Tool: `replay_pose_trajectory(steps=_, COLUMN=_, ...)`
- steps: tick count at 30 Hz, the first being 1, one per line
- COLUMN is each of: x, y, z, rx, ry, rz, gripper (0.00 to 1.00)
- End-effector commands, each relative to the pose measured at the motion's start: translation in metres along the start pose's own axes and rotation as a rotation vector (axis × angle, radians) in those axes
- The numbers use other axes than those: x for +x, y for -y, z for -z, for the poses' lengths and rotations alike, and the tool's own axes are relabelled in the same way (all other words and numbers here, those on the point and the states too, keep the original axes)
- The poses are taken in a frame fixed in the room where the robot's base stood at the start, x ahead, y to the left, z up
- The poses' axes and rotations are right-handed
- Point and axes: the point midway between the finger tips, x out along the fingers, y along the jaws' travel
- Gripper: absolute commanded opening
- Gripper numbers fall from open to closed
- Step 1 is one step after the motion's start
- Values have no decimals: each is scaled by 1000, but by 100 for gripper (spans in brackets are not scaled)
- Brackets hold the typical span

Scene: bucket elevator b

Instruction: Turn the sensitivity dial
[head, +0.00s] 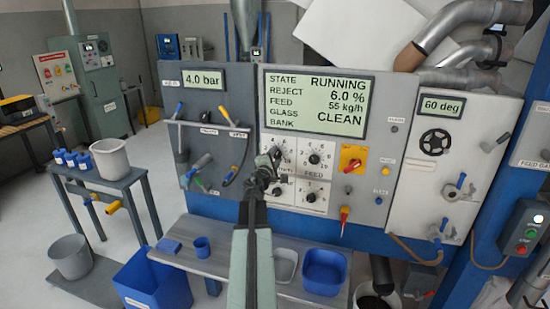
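A group of white dial plates with black knobs sits at the lower left of the grey control panel (325,140). The upper right dial (315,159) and lower right dial (312,197) show clearly, with the word FEED between them. The two left dials are partly hidden by my arm. A label between them is mostly covered, so I cannot tell for certain which is the sensitivity dial. My gripper (270,158) is in front of the upper left dial (288,148), overlapping its left part. Contact and finger opening are too small to tell.
A display (318,105) reads RUNNING and CLEAN. A yellow plate with a red switch (353,158) is right of the dials, and a red-handled lever (344,215) is below. A panel with hoses and handles (210,130) stands left. A shelf with blue containers (325,271) lies below.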

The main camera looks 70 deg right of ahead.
Motion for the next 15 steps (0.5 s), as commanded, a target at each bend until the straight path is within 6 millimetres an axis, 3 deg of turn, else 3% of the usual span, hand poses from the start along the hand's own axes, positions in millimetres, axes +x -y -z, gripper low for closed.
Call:
replay_pose_trajectory(steps=9, x=0, y=0, z=0, rx=201, ry=2, rz=1, gripper=0)
replay_pose_trajectory(steps=15, x=0, y=0, z=0, rx=216, ry=2, rz=1, gripper=0)
